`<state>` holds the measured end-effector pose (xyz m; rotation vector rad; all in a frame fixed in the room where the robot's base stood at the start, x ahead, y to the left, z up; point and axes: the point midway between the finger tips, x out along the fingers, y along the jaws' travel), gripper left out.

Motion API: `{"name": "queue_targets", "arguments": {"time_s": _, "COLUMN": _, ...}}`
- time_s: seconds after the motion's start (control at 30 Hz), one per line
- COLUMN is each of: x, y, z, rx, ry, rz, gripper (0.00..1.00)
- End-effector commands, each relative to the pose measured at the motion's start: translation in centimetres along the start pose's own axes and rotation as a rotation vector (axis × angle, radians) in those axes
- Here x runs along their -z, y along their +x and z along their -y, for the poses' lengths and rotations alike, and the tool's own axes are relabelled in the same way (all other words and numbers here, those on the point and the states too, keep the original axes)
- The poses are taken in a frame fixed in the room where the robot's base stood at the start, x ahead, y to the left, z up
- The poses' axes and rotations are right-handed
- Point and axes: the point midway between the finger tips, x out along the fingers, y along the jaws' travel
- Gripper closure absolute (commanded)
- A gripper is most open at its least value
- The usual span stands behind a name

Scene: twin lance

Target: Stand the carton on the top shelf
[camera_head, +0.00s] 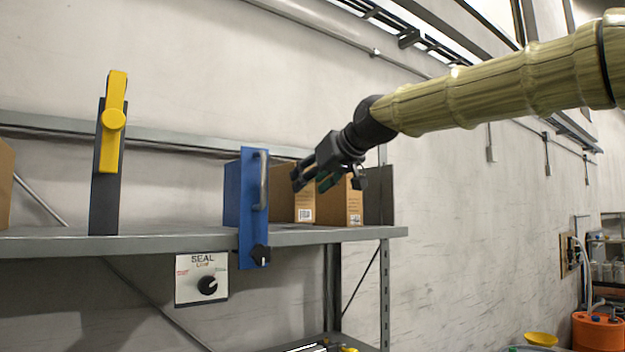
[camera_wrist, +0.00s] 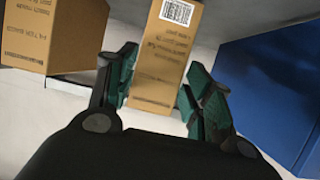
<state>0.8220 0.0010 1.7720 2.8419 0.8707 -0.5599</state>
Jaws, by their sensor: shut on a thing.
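Two brown cartons with printed text and barcode labels are on the grey shelf (camera_head: 180,242), beside a blue box. The left carton (camera_head: 305,205) also shows in the middle of the wrist view (camera_wrist: 163,45), between the green fingertips of my gripper (camera_wrist: 162,85). My gripper (camera_head: 318,182) is shut on this carton near its upper end. The carton looks upright with its barcode low; whether its base touches the shelf is hard to tell. The other carton (camera_head: 345,200) stands just to its right and shows at left in the wrist view (camera_wrist: 50,38).
The blue box (camera_head: 253,200) has a handle and black knob and stands close left of the held carton. A dark post with a yellow lever (camera_head: 112,120) is further left. A "SEAL" dial panel (camera_head: 202,279) hangs below the shelf edge. Shelf between post and blue box is clear.

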Motion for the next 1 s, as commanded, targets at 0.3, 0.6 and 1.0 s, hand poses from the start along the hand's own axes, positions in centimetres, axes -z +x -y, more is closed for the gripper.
{"name": "queue_targets", "arguments": {"time_s": 0.3, "x": -0.9, "y": 0.3, "z": 0.0, "rx": -0.001, "ry": 0.0, "rz": -0.003, "gripper": 0.89}}
{"name": "queue_targets", "arguments": {"time_s": 0.6, "x": -1.2, "y": 0.5, "z": 0.0, "rx": -0.001, "ry": 0.0, "rz": -0.001, "gripper": 0.36}}
{"name": "queue_targets", "arguments": {"time_s": 1.0, "x": -1.1, "y": 0.4, "z": 0.0, "rx": 0.0, "ry": 0.0, "rz": -0.001, "gripper": 0.27}}
